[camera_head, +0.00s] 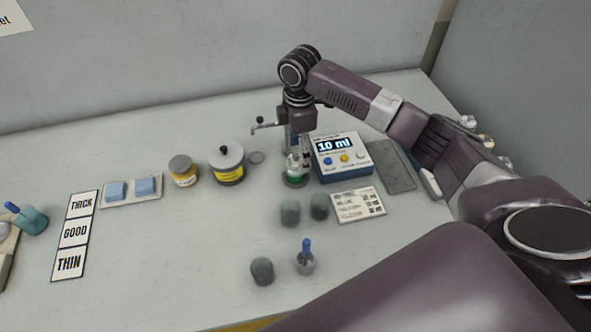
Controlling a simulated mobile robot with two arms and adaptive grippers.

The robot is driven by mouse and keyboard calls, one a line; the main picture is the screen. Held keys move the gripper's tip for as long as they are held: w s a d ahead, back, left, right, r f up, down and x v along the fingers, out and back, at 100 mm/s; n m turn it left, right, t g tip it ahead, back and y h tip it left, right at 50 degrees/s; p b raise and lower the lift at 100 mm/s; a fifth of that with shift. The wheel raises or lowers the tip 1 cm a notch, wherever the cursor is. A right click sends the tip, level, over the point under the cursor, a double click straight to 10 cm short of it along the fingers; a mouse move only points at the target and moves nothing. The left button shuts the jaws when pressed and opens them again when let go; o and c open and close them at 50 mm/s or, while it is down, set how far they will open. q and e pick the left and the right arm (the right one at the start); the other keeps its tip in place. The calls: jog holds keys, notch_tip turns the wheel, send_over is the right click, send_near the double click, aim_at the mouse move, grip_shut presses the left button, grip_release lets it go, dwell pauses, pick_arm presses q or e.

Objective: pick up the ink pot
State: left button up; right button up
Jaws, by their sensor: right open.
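Several small pots stand on the pale bench, and I cannot tell for certain which is the ink pot. To the left are a grey pot with a yellow label and black knob (228,170) and a smaller yellow-labelled jar (183,173). My left gripper is not in view.
The blue dosing unit (342,158) reads "10 ml". A printed card (358,205), dark cups (290,212) and a dropper bottle (305,262) lie nearer. Thick/good/thin cards (75,234) and two blue blocks (146,186) are at left. The front-left centre is clear.

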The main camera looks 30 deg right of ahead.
aim_at(296, 167)
jog(key=shift+s+a+f, duration=0.2)
jog(key=shift+s+f, duration=0.05)
jog(key=shift+f, duration=0.5)
jog(key=f, duration=0.1)
jog(key=f+p, duration=0.1)
jog(key=f, duration=0.3)
jog(key=shift+w+a+p, duration=0.25)
jog(key=shift+w+p, duration=0.05)
jog(key=shift+p, duration=0.1)
jog(key=c, duration=1.4)
